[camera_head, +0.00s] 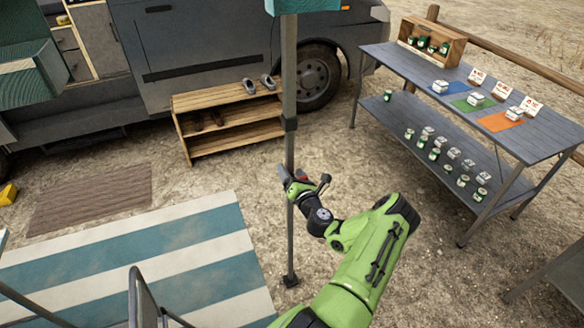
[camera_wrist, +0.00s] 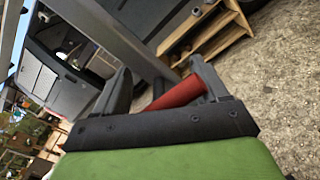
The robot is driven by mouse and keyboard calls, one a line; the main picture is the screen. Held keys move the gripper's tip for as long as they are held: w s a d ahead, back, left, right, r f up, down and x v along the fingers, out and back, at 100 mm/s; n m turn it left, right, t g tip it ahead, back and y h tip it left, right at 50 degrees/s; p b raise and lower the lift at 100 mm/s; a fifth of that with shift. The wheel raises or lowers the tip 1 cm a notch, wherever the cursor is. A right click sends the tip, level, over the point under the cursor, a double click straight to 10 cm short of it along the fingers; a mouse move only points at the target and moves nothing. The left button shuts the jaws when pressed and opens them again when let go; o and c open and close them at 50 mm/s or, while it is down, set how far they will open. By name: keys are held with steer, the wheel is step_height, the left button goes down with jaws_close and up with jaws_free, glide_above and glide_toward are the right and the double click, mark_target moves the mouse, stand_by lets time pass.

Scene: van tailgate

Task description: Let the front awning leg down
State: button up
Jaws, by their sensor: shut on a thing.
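The front awning leg (camera_head: 289,85) is a grey upright pole below the teal awning edge (camera_head: 310,5). A dark collar (camera_head: 290,124) sits partway up it, and its dark foot (camera_head: 291,281) is beside the striped mat; I cannot tell whether it touches the ground. My gripper (camera_head: 296,184) is at the leg, below the collar. In the wrist view my gripper (camera_wrist: 165,92) is shut on a red handle (camera_wrist: 182,93) between its dark fingers. The leg (camera_wrist: 125,45) runs diagonally just beyond. My gripper partly hides the handle's joint with the leg.
A wooden shoe rack (camera_head: 228,122) stands by the grey van (camera_head: 200,40). A slatted table (camera_head: 470,100) with cans and boxes stands at right. A blue-and-white striped mat (camera_head: 130,262) lies at left, with a chair frame (camera_head: 134,295) in front. Bare ground lies between leg and table.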

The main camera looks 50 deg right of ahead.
steer(key=shift+f, duration=0.5)
steer(key=o, duration=1.3)
steer(key=shift+r, duration=0.1)
steer(key=p+v, duration=0.1)
steer(key=v, duration=1.4)
steer(key=shift+s+a+p, duration=0.15)
steer(key=shift+s+p, duration=0.2)
steer(key=shift+p, duration=0.05)
